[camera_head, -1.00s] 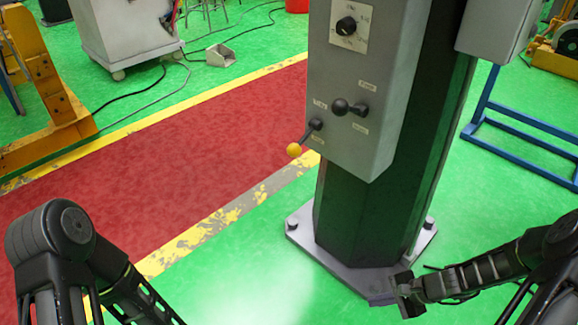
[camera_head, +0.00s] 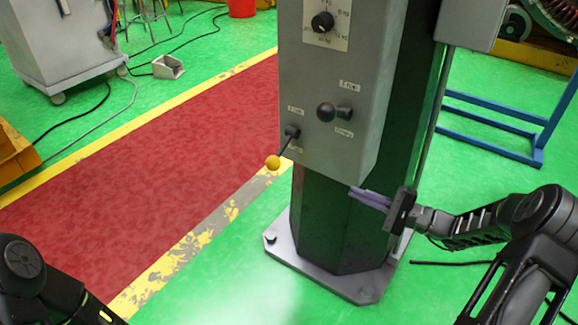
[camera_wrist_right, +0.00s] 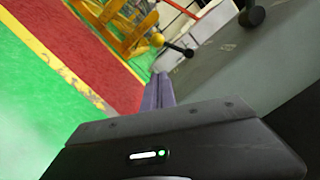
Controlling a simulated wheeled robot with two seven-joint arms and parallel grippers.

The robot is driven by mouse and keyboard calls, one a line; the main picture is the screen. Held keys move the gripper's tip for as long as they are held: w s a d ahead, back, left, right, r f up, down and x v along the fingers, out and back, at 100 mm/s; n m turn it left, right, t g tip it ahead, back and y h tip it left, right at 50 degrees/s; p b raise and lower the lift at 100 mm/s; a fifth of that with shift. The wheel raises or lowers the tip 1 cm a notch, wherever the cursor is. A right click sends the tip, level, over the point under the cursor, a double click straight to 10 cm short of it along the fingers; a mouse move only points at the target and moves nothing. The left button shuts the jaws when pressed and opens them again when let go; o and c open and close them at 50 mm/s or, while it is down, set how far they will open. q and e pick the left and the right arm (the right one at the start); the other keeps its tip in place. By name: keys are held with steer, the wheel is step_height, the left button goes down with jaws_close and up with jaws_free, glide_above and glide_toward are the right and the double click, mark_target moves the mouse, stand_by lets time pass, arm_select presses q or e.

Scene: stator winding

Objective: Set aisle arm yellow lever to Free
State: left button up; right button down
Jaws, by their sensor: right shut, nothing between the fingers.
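The yellow-knobbed lever (camera_head: 273,162) sticks out from the lower left of the grey control box (camera_head: 335,90) and points down and to the left. Its yellow ball also shows in the right wrist view (camera_wrist_right: 158,40), with its dark stem running to the box. Small labels sit above and below its pivot, too small to read. My right gripper (camera_head: 354,193) is shut and empty, its purple fingers pointing left just below the box, apart from the lever. The fingers also show in the right wrist view (camera_wrist_right: 158,80). My left arm shows only at the lower left corner; its gripper is out of view.
A black-knobbed lever (camera_head: 326,112) and a rotary dial (camera_head: 322,22) are on the same box. The dark column (camera_head: 335,225) stands behind on a bolted base plate (camera_head: 325,278). A blue stand (camera_head: 500,143) is at the right. The red aisle (camera_head: 150,140) is clear.

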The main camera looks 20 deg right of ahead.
steer(key=b, duration=0.3)
glide_toward(282, 152)
steer(key=w+a+f, duration=0.3)
steer(key=w+a, duration=0.2)
steer(key=a, duration=0.1)
steer(key=shift+w+d+f, duration=0.15)
steer(key=shift+w+d, duration=0.05)
steer(key=shift+s+a+r+m+p, duration=0.2)
steer(key=shift+a+r+m+p, duration=0.1)
steer(key=shift+m+p, duration=0.3)
steer(key=r+m+p, duration=0.2)
steer(key=m+p, duration=0.1)
steer(key=s+a+r+m+t+p, duration=0.1)
steer(key=r+m+p, duration=0.1)
steer(key=m+p, duration=0.1)
steer(key=r+m+p, duration=0.2)
steer(key=m+p, duration=0.1)
steer(key=shift+s+a+r+m+t+h, duration=0.1)
steer(key=shift+s+a+m+t+h, duration=0.2)
steer(key=shift+a+t+h, duration=0.1)
steer(key=shift+r+p, duration=0.4)
steer(key=shift+p, duration=0.3)
steer(key=shift+w+r, duration=0.1)
